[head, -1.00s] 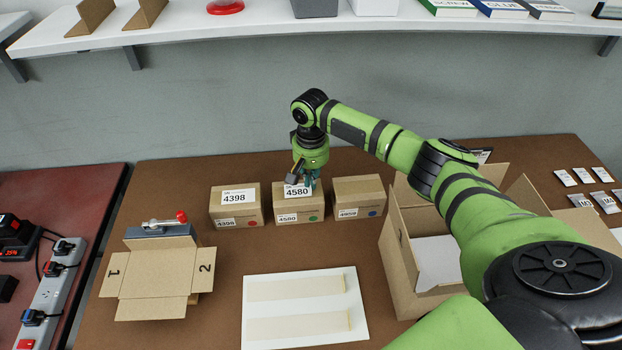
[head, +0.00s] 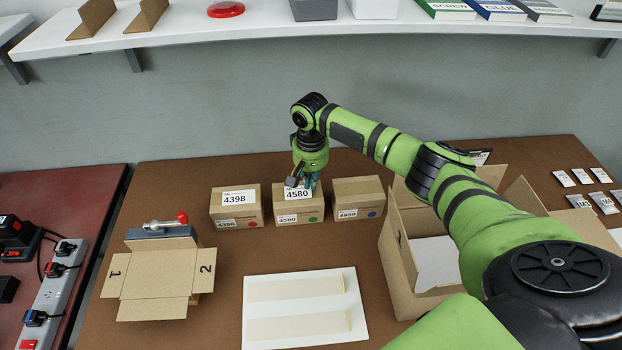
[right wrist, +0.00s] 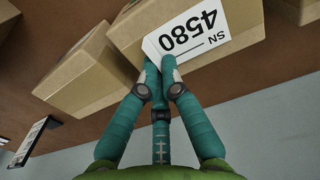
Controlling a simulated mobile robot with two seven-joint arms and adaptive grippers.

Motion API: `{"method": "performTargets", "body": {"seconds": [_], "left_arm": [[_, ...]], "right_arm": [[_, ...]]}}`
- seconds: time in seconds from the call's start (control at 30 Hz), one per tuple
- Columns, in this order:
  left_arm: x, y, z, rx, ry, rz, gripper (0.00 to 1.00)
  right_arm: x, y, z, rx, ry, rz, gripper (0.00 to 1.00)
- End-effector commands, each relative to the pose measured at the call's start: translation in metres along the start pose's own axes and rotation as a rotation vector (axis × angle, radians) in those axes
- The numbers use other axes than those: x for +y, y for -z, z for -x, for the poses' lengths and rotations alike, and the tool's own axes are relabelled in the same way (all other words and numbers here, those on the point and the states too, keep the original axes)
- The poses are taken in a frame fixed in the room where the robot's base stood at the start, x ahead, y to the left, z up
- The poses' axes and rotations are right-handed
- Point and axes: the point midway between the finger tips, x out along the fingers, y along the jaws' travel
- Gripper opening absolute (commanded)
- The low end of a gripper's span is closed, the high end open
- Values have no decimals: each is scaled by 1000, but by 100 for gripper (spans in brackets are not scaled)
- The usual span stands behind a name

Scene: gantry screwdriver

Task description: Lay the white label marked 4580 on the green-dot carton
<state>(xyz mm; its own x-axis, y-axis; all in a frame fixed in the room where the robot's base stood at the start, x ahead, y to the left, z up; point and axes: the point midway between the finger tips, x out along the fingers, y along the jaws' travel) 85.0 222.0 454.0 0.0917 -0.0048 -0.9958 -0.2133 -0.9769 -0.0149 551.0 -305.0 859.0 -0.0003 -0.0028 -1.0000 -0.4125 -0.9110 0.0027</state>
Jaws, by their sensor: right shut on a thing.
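The white label marked 4580 (head: 298,193) is at the top of the green-dot carton (head: 298,213), the middle of three small cartons. My right gripper (head: 305,182) is over that carton, with its fingers shut on the label's edge. In the right wrist view the label (right wrist: 187,36) shows upside down against the top of the carton (right wrist: 235,50), and the teal fingertips (right wrist: 161,72) pinch one corner. I cannot tell whether the label lies fully flat. My left gripper is not in view.
The red-dot carton (head: 235,209), bearing label 4398, stands to the left, and the blue-dot carton (head: 358,203) to the right. A large open box (head: 400,262) is at the right. A white board (head: 305,312) with beige strips and a folded-open carton (head: 157,270) lie in front.

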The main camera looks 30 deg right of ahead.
Motion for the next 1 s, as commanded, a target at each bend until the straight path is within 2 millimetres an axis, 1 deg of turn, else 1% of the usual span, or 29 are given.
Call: {"method": "performTargets", "body": {"seconds": [0.33, 0.37, 0.4, 0.43, 0.77, 0.87, 0.97, 1.0], "left_arm": [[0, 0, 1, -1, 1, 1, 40], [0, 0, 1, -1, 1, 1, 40], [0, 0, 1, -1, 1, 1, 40], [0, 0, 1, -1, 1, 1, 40], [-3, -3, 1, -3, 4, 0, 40], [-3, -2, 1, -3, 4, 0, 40], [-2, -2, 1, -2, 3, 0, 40], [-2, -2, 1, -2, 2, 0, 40]], "right_arm": [[0, 0, -1, 0, 0, 0, 0], [0, 0, -1, 0, 0, 0, 14], [0, 0, -1, 0, 0, 0, 30], [0, 0, -1, 0, 0, 0, 34], [0, 0, 0, 0, 0, 0, 34], [0, 1, 8, 1, 1, -1, 34], [0, 1, 23, 3, 2, -1, 34], [0, 1, 31, 3, 2, 0, 34]]}}
